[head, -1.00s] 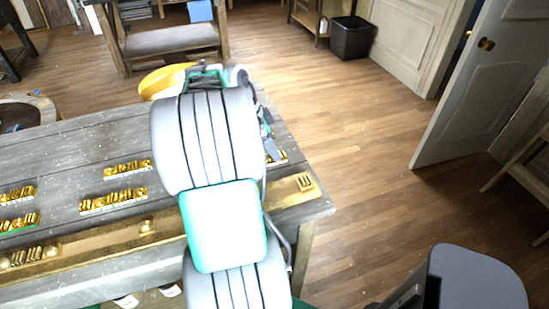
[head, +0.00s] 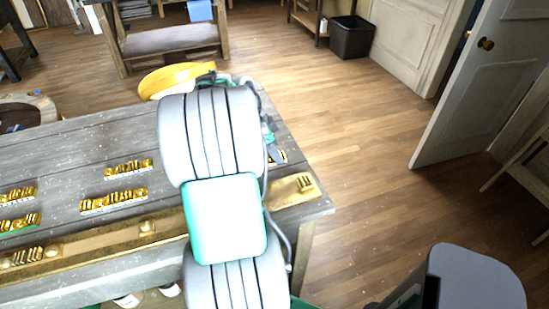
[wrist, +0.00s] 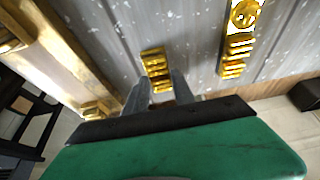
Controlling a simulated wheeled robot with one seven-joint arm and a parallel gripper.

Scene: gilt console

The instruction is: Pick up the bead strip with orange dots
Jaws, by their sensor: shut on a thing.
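In the wrist view, my gripper (wrist: 160,79) has its two grey fingers on either side of a short gold bead strip (wrist: 153,58), shut on it. The strip runs lengthwise between the fingers, and its near part is hidden by the gripper's dark edge. I cannot make out orange dots on it. Another gold strip (wrist: 238,42) lies to the right on the grey tabletop, apart from the fingers. In the head view my arm hides most of the gripper, and a bit of a gold strip (head: 281,157) shows just right of the arm.
The grey wooden table (head: 70,160) has a gilt front edge. Several more gold strips lie on its left part, among them one near the middle (head: 113,200). A yellow round thing (head: 180,78) is beyond the table's far edge. Open floor lies to the right.

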